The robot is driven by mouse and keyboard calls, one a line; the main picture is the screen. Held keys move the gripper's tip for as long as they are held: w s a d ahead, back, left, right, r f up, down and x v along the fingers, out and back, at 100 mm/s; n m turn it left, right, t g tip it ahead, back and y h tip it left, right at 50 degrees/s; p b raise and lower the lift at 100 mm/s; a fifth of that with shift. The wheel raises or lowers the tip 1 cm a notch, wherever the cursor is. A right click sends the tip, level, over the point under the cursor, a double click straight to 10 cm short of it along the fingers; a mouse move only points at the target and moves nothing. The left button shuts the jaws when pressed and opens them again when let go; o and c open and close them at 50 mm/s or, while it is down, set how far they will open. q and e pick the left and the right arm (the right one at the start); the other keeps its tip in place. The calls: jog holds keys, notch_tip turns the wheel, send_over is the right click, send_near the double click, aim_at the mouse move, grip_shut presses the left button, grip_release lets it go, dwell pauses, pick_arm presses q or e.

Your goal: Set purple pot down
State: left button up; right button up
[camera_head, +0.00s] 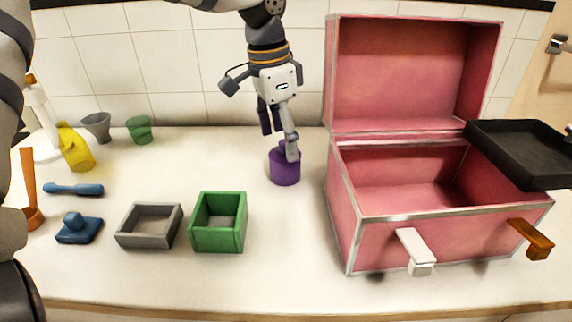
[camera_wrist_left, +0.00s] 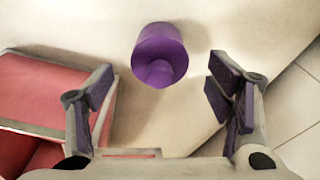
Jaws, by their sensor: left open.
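The purple pot (camera_head: 285,168) stands upright on the white counter, just left of the open pink chest. It also shows in the left wrist view (camera_wrist_left: 160,55), near the top middle. My left gripper (camera_head: 278,135) is above the pot, with one finger close to its rim; contact is hard to tell. In the left wrist view my left gripper (camera_wrist_left: 160,97) is open, its purple-padded fingers spread wide with nothing between them. My right gripper is not in view.
The pink chest (camera_head: 345,200) has its lid raised. A black tray (camera_head: 525,150) is at its right. A green box (camera_head: 218,240) and a grey box (camera_head: 148,240) stand front left. A yellow bottle (camera_head: 76,148) and a green cup (camera_head: 139,130) are farther back. Counter around the pot is clear.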

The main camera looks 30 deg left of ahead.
aim_at(285, 161)
pick_arm(q)
jog(key=f, duration=0.6)
jog(key=shift+w+d+f, duration=0.1)
jog(key=shift+w+d, duration=0.15)
jog(key=shift+w, duration=0.05)
jog(key=c, duration=1.3)
